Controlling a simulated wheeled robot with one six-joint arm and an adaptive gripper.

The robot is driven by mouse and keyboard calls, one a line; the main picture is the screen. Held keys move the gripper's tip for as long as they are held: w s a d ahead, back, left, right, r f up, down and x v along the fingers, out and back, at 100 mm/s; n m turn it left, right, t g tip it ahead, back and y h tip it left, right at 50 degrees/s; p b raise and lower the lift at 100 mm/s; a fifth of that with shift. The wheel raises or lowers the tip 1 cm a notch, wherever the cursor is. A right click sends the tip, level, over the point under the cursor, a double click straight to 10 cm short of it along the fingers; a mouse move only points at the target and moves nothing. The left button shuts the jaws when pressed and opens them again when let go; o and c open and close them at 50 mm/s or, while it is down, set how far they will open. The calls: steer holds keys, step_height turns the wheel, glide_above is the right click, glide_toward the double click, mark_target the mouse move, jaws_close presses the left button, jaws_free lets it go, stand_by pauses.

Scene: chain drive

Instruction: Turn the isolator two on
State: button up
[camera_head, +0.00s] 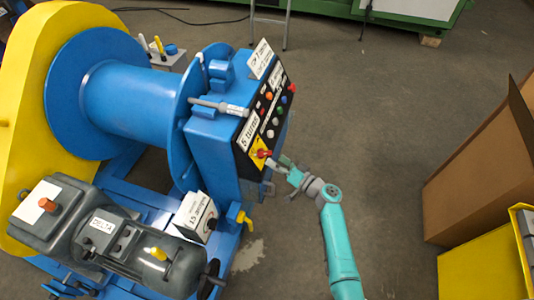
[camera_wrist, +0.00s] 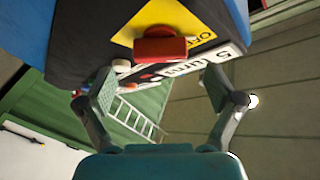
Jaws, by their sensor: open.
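A red rotary handle (camera_head: 265,153) sits on a yellow plate (camera_head: 257,159) at the lower end of the black control panel. I cannot read a label naming it isolator two. In the wrist view the red handle (camera_wrist: 160,46) lies crosswise, close ahead of the fingers, on the yellow plate (camera_wrist: 172,18); black lettering beside it seems to read "OFF". My gripper (camera_head: 279,163) is just right of the handle. In the wrist view my gripper (camera_wrist: 158,86) is open, its fingers apart on either side below the handle, with nothing between them.
The panel (camera_head: 268,115) carries several coloured buttons and a "5 turns" label (camera_head: 249,130). A white labelled box with a black knob (camera_head: 195,215) and a grey motor (camera_head: 135,250) stand lower left. A cardboard box (camera_head: 480,170) is at right. Open floor (camera_head: 380,110) lies between.

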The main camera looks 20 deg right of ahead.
mark_target(267, 154)
steer(key=shift+x, duration=2.45)
steer(key=c, duration=1.1)
